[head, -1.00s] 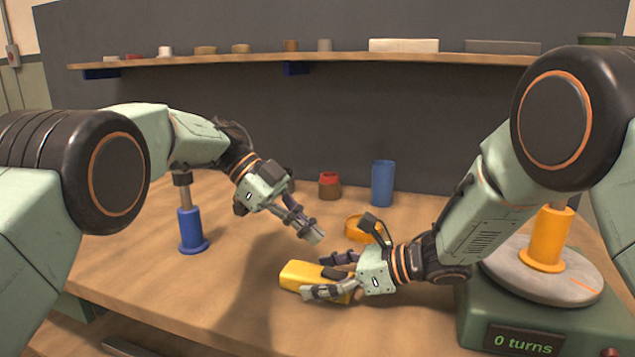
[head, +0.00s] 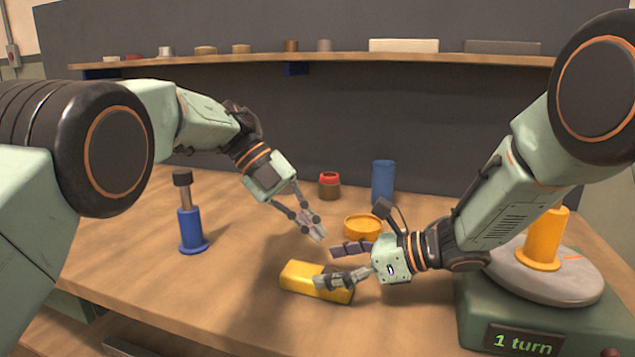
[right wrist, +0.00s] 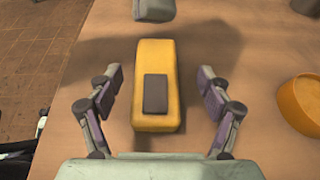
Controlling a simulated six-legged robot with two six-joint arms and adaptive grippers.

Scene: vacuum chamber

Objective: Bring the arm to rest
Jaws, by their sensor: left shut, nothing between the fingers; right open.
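My left gripper (head: 316,234) is shut and empty, hanging above the middle of the table and pointing down to the right. My right gripper (head: 332,264) is open, with its fingers pointing left over a yellow block (head: 299,275). In the right wrist view the yellow block (right wrist: 155,55) with a dark grey pad on top lies between the lines of the two spread fingers, with a gap on each side. The right gripper is not closed on it. In the head view the near finger hides part of the block's right end.
A yellow-orange ring-shaped dish (head: 362,228), a blue cup (head: 383,181) and a red-topped jar (head: 329,186) stand behind the grippers. A blue post with black knob (head: 191,229) stands left. A green turntable (head: 480,318) at right bears an orange spool (head: 542,240). A shelf (head: 300,59) runs behind.

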